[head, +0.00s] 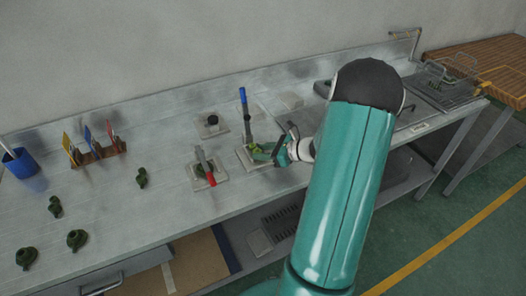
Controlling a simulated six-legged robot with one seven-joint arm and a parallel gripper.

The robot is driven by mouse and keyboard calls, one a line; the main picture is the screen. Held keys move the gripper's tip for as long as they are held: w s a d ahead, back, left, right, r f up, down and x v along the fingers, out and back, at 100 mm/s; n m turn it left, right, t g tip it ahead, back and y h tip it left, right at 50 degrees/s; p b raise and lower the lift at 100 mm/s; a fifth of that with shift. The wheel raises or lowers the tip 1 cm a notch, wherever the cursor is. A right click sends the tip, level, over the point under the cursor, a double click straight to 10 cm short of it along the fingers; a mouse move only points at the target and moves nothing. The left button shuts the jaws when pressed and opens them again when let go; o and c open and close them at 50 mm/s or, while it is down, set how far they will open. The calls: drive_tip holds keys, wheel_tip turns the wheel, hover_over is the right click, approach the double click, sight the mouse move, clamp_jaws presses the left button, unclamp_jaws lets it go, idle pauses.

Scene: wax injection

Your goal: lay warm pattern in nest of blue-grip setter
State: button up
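The blue-grip setter stands near the middle of the bench, with its blue grip (242,96) pointing up on a raised lever and its pale base plate (244,158) below. My gripper (268,152) is low over the right side of that plate, reaching in from the right. A small yellow-green piece (258,154) shows at my fingertips, over the plate. It may be the warm pattern, but I cannot tell whether it lies in the nest or is held. The nest and the gap between my fingers are too small and partly hidden to read.
A second setter with a red grip (211,179) stands to the left, its lever lowered. Several dark green patterns (76,240) lie at the left. A blue cup (19,163) and a wooden rack (97,154) stand behind them. A small black-topped block (212,120) sits behind the setters.

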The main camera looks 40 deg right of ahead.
drive_tip(key=shift+a, duration=0.1)
drive_tip(key=shift+r, duration=0.15)
drive_tip(key=shift+s+r, duration=0.15)
drive_tip(key=shift+s, duration=0.15)
drive_tip(key=v, duration=1.1)
drive_tip(key=shift+s+d+r, duration=0.1)
drive_tip(key=shift+s+d, duration=0.05)
drive_tip(key=shift+d, duration=0.1)
drive_tip(key=w+a+r+n+g, duration=0.1)
drive_tip(key=a+r+n+g, duration=0.5)
drive_tip(key=a, duration=0.6)
drive_tip(key=w+a+r+n+g, duration=0.1)
drive_tip(key=a+r+n+g, duration=0.15)
drive_tip(key=a+n, duration=0.75)
drive_tip(key=s+a+r+n+t+h, duration=0.1)
drive_tip(key=s+a+r+n+h, duration=0.2)
drive_tip(key=a+n, duration=0.4)
drive_tip(key=s+a+r+n+t+h, duration=0.1)
drive_tip(key=s+a+r+n+h, duration=0.2)
drive_tip(key=s+a+r+n, duration=0.2)
drive_tip(key=a+n, duration=0.2)
drive_tip(key=shift+s+n, duration=0.3)
drive_tip(key=shift+s, duration=0.05)
